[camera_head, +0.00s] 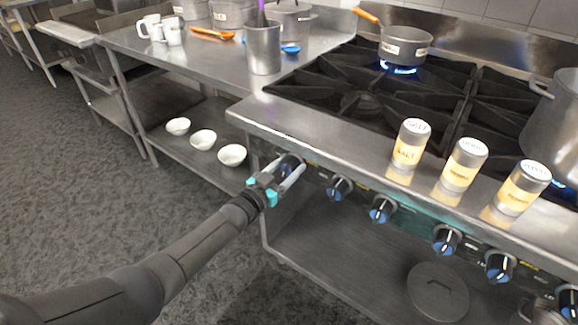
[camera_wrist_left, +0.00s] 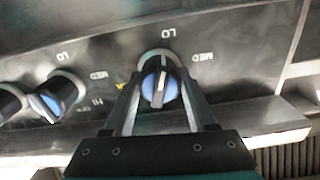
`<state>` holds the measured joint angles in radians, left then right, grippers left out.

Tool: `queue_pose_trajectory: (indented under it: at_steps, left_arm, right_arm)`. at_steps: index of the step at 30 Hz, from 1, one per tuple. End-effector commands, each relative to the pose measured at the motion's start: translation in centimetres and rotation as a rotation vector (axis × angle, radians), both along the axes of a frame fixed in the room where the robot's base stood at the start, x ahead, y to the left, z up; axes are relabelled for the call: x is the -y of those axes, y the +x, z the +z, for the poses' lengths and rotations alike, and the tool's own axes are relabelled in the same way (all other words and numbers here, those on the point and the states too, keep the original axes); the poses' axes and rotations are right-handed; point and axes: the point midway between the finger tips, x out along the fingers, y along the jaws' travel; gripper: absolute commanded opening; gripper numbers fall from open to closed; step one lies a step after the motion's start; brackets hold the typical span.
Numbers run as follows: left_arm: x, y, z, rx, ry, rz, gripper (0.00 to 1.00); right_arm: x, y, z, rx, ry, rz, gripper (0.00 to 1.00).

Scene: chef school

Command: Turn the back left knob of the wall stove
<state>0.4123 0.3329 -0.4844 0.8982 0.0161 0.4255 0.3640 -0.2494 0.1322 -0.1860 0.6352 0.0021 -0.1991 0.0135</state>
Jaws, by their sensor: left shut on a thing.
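The stove (camera_head: 300,120) has a front panel with a row of dark knobs with blue faces. My left gripper (camera_head: 291,167) reaches in from the left and is shut on the leftmost knob (camera_head: 289,161). In the left wrist view the fingers stand on both sides of this knob (camera_wrist_left: 160,88), and its pale pointer line runs nearly straight up in the picture, towards an upside-down LO mark. A second knob (camera_head: 339,187) sits to its right, apart from the fingers. My right gripper is out of view.
A saucepan (camera_head: 404,47) with an orange handle stands over a lit blue flame (camera_head: 398,69) at the back. Labelled shakers (camera_head: 410,143) stand along the stove's front ledge. A large pot (camera_head: 553,120) is at right. White bowls (camera_head: 203,140) are on the lower shelf at left.

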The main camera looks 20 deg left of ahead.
Motion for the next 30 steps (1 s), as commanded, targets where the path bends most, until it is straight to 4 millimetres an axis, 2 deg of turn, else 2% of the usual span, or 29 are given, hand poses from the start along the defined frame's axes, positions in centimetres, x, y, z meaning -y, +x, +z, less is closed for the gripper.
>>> queue_pose_trajectory:
  at_steps: [11,12,20,30]
  left_arm:
    - [0.03,-0.02,0.00,0.000,-0.003,-0.001,0.02]
    - [0.02,-0.02,0.00,0.000,-0.003,-0.001,0.59]
    - [0.02,-0.02,0.00,-0.001,-0.003,-0.001,0.87]
    - [-0.01,-0.08,0.00,-0.001,-0.003,0.000,0.87]
  right_arm:
    - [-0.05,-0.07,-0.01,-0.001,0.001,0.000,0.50]
    - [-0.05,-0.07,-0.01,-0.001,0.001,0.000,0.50]
    - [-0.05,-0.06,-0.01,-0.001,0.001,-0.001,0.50]
    - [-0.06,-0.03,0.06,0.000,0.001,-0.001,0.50]
